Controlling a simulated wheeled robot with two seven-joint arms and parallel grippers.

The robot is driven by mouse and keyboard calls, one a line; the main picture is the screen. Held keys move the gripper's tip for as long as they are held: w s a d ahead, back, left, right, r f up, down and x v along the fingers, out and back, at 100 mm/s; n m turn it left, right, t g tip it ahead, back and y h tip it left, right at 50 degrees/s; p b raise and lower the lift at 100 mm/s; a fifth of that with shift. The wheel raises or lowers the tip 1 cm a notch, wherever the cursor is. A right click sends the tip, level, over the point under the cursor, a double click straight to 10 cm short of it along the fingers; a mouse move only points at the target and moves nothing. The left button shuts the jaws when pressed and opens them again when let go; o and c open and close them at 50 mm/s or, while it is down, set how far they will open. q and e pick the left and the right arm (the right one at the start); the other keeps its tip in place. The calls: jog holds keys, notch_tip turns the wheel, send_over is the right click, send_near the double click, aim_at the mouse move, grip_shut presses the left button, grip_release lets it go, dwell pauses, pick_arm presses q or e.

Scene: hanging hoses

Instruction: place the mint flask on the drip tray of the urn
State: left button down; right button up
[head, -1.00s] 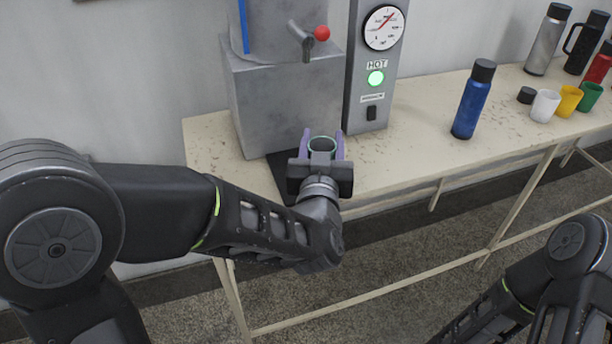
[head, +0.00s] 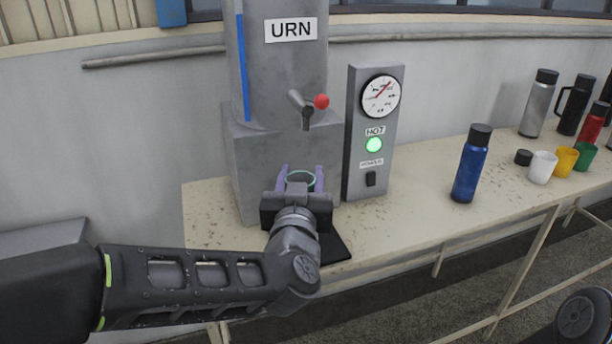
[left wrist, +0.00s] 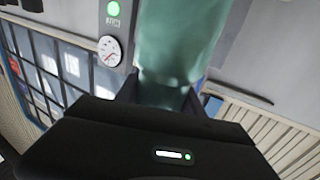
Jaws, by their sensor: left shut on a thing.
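The mint flask is held in my left gripper (head: 299,178). Only its open round rim (head: 301,182) shows between the purple fingers in the head view. Its translucent green body (left wrist: 178,50) fills the gap between the fingers in the left wrist view. The grey urn (head: 285,85) stands behind, with its red-knobbed tap (head: 310,108) above and slightly right of the flask. The black drip tray (head: 336,248) lies at the urn's foot, partly hidden by my gripper and wrist. Whether the flask's base touches the tray is hidden. My right gripper is out of view.
A control panel (head: 373,135) with gauge and green light stands right of the urn. A blue flask (head: 470,165) stands farther right on the table (head: 415,200). A silver flask (head: 538,105), a white cup (head: 541,167) and other vessels stand at the far right.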

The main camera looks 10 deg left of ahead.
pick_arm(q)
jog(key=w+a+p, duration=0.1)
jog(key=w+a, duration=0.1)
jog(key=w, duration=1.1)
jog(key=shift+w+a, duration=0.15)
jog(key=shift+w, duration=0.2)
jog(key=f, duration=0.3)
jog(key=shift+w+a+f, duration=0.1)
jog(key=shift+w+f, duration=0.1)
jog(key=shift+w, duration=0.2)
jog(key=shift+f, duration=0.2)
jog(key=c, duration=0.7)
grip_release()
jog(key=shift+r, duration=0.1)
